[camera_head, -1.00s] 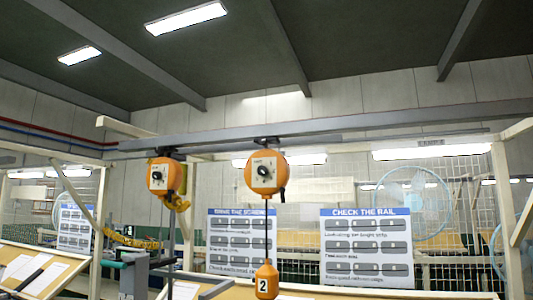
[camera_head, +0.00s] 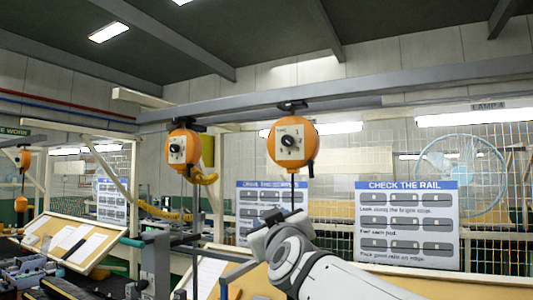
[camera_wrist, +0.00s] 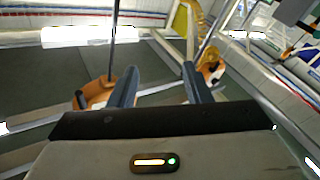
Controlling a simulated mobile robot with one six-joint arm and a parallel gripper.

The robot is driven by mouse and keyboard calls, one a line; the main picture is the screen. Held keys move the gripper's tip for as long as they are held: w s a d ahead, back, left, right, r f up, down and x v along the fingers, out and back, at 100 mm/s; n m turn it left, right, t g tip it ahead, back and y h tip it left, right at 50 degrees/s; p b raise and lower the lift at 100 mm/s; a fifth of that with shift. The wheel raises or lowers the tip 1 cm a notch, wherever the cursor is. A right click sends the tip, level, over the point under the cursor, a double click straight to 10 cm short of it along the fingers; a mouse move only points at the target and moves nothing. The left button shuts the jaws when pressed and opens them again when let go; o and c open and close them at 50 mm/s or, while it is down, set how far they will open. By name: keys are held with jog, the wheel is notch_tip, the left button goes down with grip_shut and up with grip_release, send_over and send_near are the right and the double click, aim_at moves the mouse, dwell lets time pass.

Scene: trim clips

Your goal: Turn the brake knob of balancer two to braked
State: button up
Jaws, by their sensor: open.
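Balancer two (camera_head: 305,150) is a round orange housing hanging from the overhead rail, right of a second orange balancer (camera_head: 184,148). Its brake knob (camera_head: 287,141) is a dark dial on a white plate with small marks; I cannot read its setting. A cable runs down from the housing; the orange handle marked 2 is hidden now. My gripper (camera_head: 264,232) is below balancer two, apart from it, with its fingertips hard to make out. In the wrist view my gripper (camera_wrist: 160,72) is open and empty, with an orange housing (camera_wrist: 95,94) partly behind the left finger.
A grey overhead rail (camera_head: 390,87) spans the view. Signboards (camera_head: 408,240), a mesh fence and a fan (camera_head: 462,178) stand behind. A sloped board with papers (camera_head: 75,240) is at lower left.

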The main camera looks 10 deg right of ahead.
notch_tip(320, 180, up, 13)
jog(key=m+t+h, duration=0.1)
jog(key=t+h, duration=0.2)
jog(key=t, duration=0.1)
jog(key=m+t+h, duration=0.2)
jog(key=m+h, duration=0.1)
jog(key=h, duration=0.3)
send_near(286, 106)
jog(key=p+x, duration=0.4)
jog(key=x, duration=0.3)
jog(key=shift+s+r+p, duration=0.1)
jog(key=shift+s+p, duration=0.1)
jog(key=shift+p, duration=0.15)
jog(key=shift+w+d+r, duration=0.15)
jog(key=shift+w+r, duration=0.1)
jog(key=shift+w, duration=0.2)
